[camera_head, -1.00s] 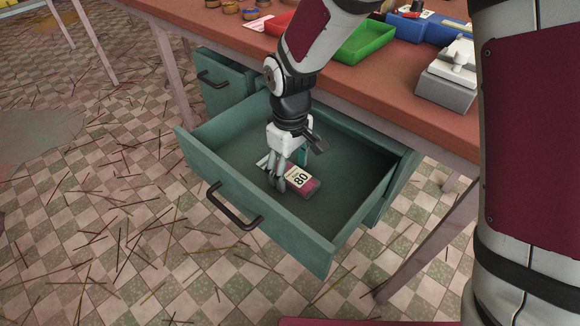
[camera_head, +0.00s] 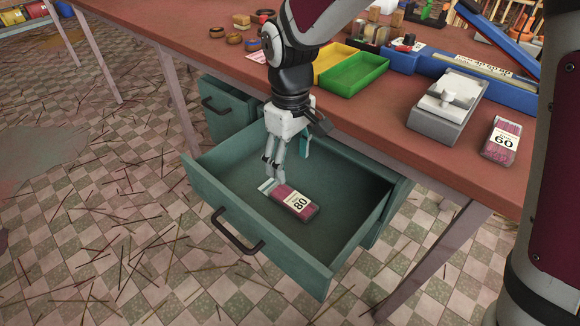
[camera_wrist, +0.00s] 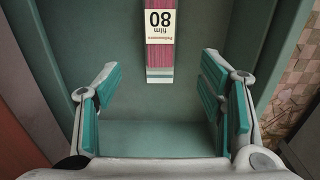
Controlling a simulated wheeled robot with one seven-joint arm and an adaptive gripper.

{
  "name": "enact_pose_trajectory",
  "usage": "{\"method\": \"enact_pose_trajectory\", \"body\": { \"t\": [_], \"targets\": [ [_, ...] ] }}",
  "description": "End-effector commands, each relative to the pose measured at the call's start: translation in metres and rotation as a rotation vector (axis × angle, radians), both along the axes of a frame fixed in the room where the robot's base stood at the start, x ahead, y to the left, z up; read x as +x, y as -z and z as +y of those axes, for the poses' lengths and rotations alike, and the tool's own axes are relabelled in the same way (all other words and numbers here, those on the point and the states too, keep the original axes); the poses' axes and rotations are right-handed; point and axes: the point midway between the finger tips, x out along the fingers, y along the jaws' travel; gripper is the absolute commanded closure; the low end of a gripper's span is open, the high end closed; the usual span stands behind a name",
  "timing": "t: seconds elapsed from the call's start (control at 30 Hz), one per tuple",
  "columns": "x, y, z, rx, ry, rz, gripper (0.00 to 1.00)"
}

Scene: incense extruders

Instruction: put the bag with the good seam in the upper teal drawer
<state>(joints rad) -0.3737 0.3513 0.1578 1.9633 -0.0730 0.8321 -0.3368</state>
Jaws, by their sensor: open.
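The bag labelled 80 (camera_head: 295,202), with pink contents, lies flat inside the open teal drawer (camera_head: 352,217). It also shows in the wrist view (camera_wrist: 160,45), between and beyond my fingers. My gripper (camera_head: 274,172) is above the bag's left end, inside the drawer space, with its fingers pointing down. In the wrist view my gripper (camera_wrist: 160,100) is open, its teal pads wide apart and nothing between them. A second bag, labelled 60 (camera_head: 501,141), lies on the table at the right. Its seam is too small to judge.
Thin sticks litter the tiled floor.

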Motion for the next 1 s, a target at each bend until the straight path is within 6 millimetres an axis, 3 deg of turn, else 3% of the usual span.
{"method": "enact_pose_trajectory", "body": {
  "t": [0.37, 0.47, 0.57, 0.8, 1.0],
  "targets": [
    [0.0, -0.008, -0.001, 0.0, 0.002, -0.001, 0.37],
    [-0.004, -0.018, -0.011, -0.004, 0.025, -0.006, 0.37],
    [-0.015, -0.04, -0.035, -0.012, 0.088, -0.017, 0.37],
    [-0.08, -0.104, -0.118, -0.031, 0.331, -0.039, 0.37],
    [-0.152, -0.132, -0.172, -0.03, 0.543, -0.048, 0.37]
  ]
}}
